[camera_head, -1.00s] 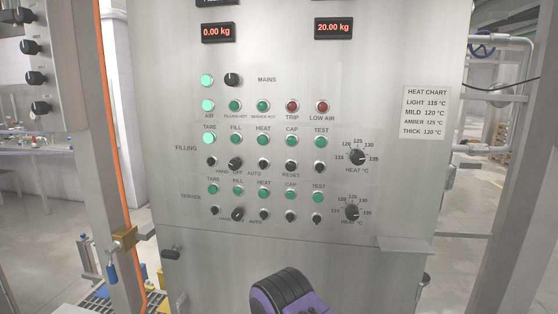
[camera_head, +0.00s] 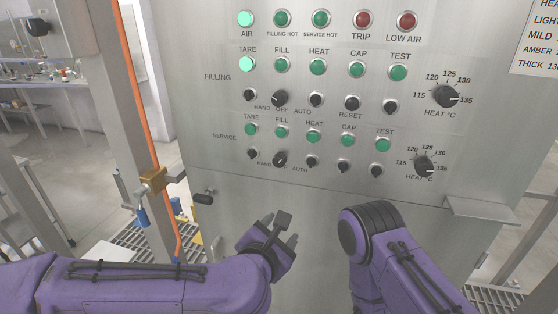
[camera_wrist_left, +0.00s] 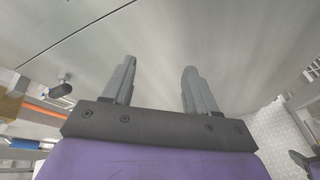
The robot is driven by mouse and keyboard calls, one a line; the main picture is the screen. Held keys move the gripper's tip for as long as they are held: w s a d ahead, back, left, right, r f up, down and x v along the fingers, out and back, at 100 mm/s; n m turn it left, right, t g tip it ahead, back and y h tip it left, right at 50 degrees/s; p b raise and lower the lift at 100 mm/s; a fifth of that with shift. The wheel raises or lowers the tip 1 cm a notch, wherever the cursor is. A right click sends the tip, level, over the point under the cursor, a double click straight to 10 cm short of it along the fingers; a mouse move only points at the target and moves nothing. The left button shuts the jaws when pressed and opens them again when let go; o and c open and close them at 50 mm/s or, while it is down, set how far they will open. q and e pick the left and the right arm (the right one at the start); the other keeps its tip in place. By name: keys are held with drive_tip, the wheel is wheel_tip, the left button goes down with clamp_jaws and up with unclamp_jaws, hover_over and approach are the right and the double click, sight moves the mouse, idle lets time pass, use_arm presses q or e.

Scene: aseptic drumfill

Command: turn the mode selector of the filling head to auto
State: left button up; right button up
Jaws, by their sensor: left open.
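The filling mode selector (camera_head: 280,98) is a black knob in the filling row of the steel panel, with HAND, OFF and AUTO lettered around it. It sits turned at a slant; I cannot tell its exact setting. My left gripper (camera_head: 281,231) is below the panel's knobs, apart from the selector and empty. In the left wrist view its two grey fingers (camera_wrist_left: 157,80) are spread apart before bare steel. My right arm shows at lower right in the head view, but its gripper is out of sight.
A similar service selector (camera_head: 280,159) sits directly below. Small black knobs flank both selectors, and green lamps sit above. A heat dial (camera_head: 446,97) is to the right. A small ledge (camera_head: 480,209) juts out at lower right. A black handle (camera_head: 203,198) protrudes at lower left.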

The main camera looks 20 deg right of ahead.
use_arm(q)
wheel_tip(320, 180, up, 11)
drive_tip(key=w+n+t+h, duration=0.1)
drive_tip(key=w+n+t, duration=0.1)
drive_tip(key=n, duration=0.1)
drive_tip(key=n+t+h, duration=0.1)
drive_tip(key=n+t, duration=0.1)
drive_tip(key=n, duration=0.2)
approach(277, 101)
drive_tip(key=p+x, duration=0.4)
drive_tip(key=x, duration=0.4)
drive_tip(key=shift+w+d+r, duration=0.2)
drive_tip(key=shift+d, duration=0.05)
drive_tip(key=shift+w+d, duration=0.15)
drive_tip(key=shift+w, duration=0.15)
drive_tip(key=shift+w+d+f, duration=0.15)
drive_tip(key=shift+f, duration=0.05)
drive_tip(key=c, duration=1)
